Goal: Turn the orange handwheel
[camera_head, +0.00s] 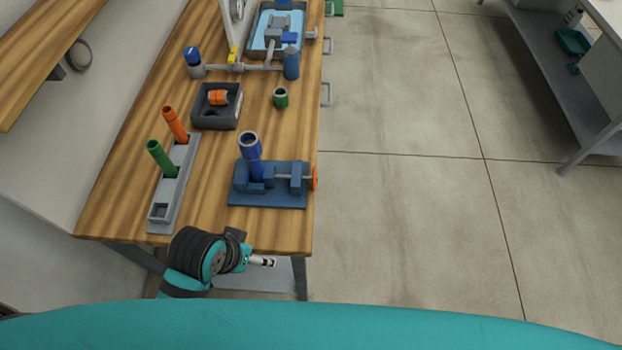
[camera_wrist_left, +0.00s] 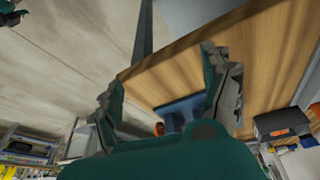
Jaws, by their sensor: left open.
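The orange handwheel (camera_head: 314,178) is at the right end of a screw on a blue vise (camera_head: 268,200), right at the table's right edge. It is seen nearly edge-on. A blue tube (camera_head: 251,147) stands in the vise, slightly tilted. My left gripper (camera_head: 265,262) is beyond the table's near edge, below and left of the handwheel in the picture, apart from it. In the left wrist view the gripper (camera_wrist_left: 163,72) has its fingers spread with nothing between them; the vise (camera_wrist_left: 180,112) and orange handwheel (camera_wrist_left: 159,128) show beyond, partly hidden by the gripper body.
A grey rack (camera_head: 184,190) holds a green tube and an orange tube. A dark box (camera_head: 217,124) holds an orange part. The floor (camera_head: 400,220) right of the wooden table is clear.

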